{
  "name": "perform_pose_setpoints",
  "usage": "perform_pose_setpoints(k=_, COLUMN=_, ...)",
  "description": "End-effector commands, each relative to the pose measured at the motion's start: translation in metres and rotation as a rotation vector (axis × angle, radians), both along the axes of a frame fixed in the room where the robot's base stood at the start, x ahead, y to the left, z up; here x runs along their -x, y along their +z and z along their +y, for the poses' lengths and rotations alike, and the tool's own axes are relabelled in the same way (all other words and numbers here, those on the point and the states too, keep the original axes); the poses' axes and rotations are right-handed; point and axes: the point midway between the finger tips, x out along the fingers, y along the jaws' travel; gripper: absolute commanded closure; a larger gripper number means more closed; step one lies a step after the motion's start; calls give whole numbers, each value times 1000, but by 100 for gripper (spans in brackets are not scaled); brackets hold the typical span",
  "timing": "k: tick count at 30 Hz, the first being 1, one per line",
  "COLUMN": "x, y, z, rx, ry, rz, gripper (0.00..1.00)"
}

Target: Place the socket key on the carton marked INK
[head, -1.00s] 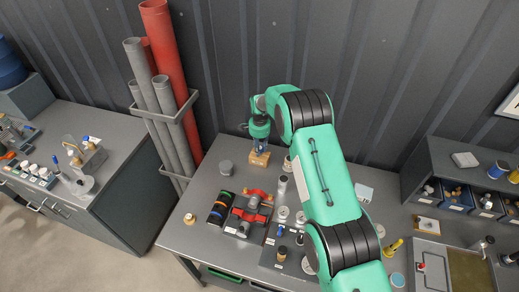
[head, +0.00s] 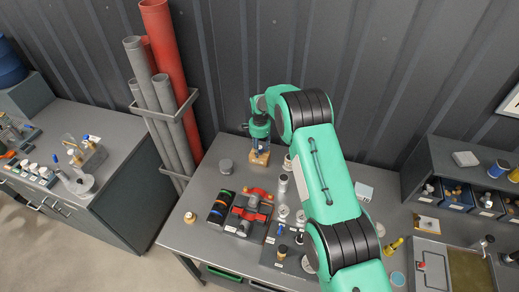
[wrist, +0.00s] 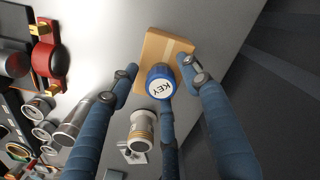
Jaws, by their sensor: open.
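The socket key (wrist: 161,84) has a blue round head with a white top lettered KEY. In the wrist view it stands over the tan carton (wrist: 158,46) and looks to rest on it; its lower part is hidden. My gripper (wrist: 158,66) is open, with its blue fingers spread around the key and apparently clear of it. In the head view the carton (head: 260,158) sits at the back of the bench, below my gripper (head: 260,146). No INK marking is readable on the carton.
Red pipe fittings (head: 250,207) and a black case (head: 220,208) lie nearer the front. Metal cylinders (head: 283,183) stand to the right. The dark ribbed wall (head: 230,70) rises close behind.

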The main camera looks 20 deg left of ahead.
Motion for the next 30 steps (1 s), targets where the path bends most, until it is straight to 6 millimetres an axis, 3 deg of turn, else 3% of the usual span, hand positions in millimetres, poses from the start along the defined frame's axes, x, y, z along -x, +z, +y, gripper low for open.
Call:
perform_pose_setpoints(k=13, x=0, y=27, z=0, rx=-1, ry=0, rz=-1, gripper=53)
perform_pose_setpoints(k=30, x=-1, y=105, z=0, rx=0, ry=0, rz=-1, gripper=53)
